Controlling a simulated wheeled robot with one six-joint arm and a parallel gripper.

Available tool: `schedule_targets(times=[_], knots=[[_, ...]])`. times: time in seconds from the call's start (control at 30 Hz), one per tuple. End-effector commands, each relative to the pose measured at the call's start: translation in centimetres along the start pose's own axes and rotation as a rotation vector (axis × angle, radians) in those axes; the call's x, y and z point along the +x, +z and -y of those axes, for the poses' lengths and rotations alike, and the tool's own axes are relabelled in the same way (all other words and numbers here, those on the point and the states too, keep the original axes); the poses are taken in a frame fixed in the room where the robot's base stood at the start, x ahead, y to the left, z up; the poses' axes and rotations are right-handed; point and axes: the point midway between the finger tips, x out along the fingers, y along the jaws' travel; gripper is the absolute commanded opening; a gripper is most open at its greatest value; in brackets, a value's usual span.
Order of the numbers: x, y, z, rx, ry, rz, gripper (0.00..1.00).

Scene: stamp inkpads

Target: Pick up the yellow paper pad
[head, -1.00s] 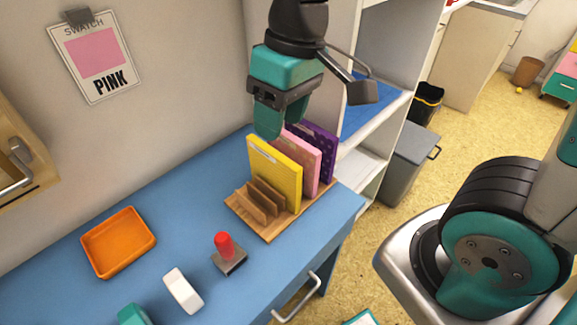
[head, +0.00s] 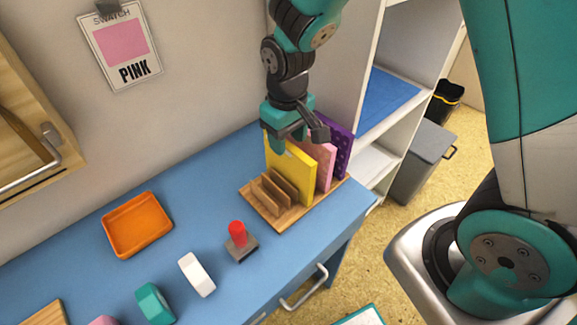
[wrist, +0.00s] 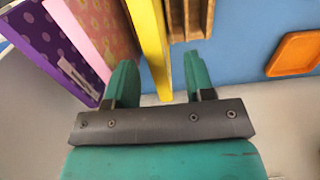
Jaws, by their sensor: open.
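The yellow paper pad (head: 288,181) stands upright in a wooden rack (head: 264,211) on the blue desk. My gripper (head: 289,146) is open at the pad's top edge. In the wrist view the yellow pad (wrist: 150,45) shows edge-on, running down between my two spread fingers (wrist: 163,80). One finger is on the side toward the pink pad, the other on the side toward the rack's empty slots. A small gap shows on the right of the pad; whether the left finger touches it I cannot tell.
A pink pad (head: 324,165) and a purple pad (head: 341,142) stand close behind the yellow one. An orange tray (head: 137,224), a red-handled stamp (head: 239,243) and a white block (head: 197,274) lie to the left and front. A wall and white shelf (head: 376,165) are close behind.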

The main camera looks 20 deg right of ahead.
Motion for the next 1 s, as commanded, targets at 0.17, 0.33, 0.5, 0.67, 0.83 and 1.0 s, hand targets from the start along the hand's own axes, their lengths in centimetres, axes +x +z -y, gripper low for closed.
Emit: schedule_targets(times=[0.17, 0.33, 0.5, 0.67, 0.83, 1.0], knots=[[1.8, 0.0, -0.2, 0.0, 0.0, 0.006, 0.49], [4.3, -0.2, -0.4, -0.001, -0.001, 0.004, 0.49], [5.3, -0.2, -0.4, -0.001, 0.0, 0.001, 0.49], [5.3, -0.2, -0.4, 0.0, 0.0, 0.0, 0.49], [5.3, -0.2, -0.4, 0.0, 0.0, 0.0, 0.14], [5.3, -0.3, -0.4, 0.0, 0.0, 0.0, 0.0]])
